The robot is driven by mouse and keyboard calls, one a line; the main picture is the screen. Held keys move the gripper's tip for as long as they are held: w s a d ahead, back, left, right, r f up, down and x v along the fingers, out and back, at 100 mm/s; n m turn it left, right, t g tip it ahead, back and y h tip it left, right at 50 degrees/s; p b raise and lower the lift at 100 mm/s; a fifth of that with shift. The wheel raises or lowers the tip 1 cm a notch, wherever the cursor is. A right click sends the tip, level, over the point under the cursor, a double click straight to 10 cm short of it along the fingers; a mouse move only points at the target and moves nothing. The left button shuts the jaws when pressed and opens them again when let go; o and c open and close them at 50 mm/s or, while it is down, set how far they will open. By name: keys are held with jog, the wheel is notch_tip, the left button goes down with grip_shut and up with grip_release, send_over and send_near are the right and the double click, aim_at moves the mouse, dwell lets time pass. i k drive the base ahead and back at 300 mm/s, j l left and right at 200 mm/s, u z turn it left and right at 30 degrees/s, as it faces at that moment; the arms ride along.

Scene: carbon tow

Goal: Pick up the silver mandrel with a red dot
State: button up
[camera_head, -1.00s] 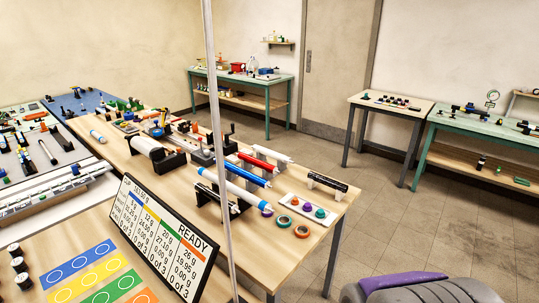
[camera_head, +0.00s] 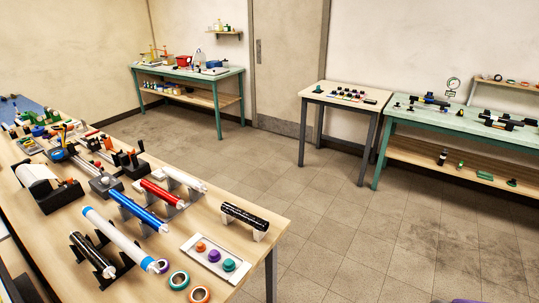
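My gripper is not in view. Several rods and rollers lie in holders on the long wooden table (camera_head: 262,222). A pale silver-white rod (camera_head: 186,180) lies at the back of the row, beyond a red one (camera_head: 161,193). A blue one (camera_head: 138,211) and a longer white one with blue ends (camera_head: 118,238) lie nearer. A black rod (camera_head: 244,217) rests apart on a white stand at the right. No red dot can be made out on any rod at this size, so I cannot tell which is the silver mandrel.
A white tray with coloured knobs (camera_head: 214,256) and loose rings (camera_head: 179,280) sit near the table's right end. A green table (camera_head: 190,74), a small wooden table (camera_head: 340,97) and a green bench (camera_head: 440,119) stand along the walls. The tiled floor (camera_head: 330,225) between is open.

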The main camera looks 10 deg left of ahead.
aim_at(191, 183)
jog(key=i+l+z, duration=0.1)
jog(key=i, duration=0.4)
jog(key=i+l+z, duration=0.15)
jog(key=i, duration=0.35)
jog(key=i+l+z, duration=0.1)
jog(key=i, duration=0.4)
jog(key=i+u, duration=0.2)
jog(key=u, duration=0.25)
jog(key=i+u, duration=0.2)
jog(key=u, duration=0.2)
jog(key=i+l+u, duration=0.1)
jog(key=u, duration=0.35)
jog(key=i+l+u, duration=0.2)
jog(key=u, duration=0.2)
jog(key=i+u, duration=0.25)
jog(key=u, duration=0.2)
jog(key=i+l+u, duration=0.1)
jog(key=i+u, duration=0.15)
jog(key=u, duration=0.2)
jog(key=i+l+u, duration=0.2)
jog(key=u, duration=0.25)
jog(key=i+l+u, duration=0.15)
jog(key=u, duration=0.25)
jog(key=l, duration=0.1)
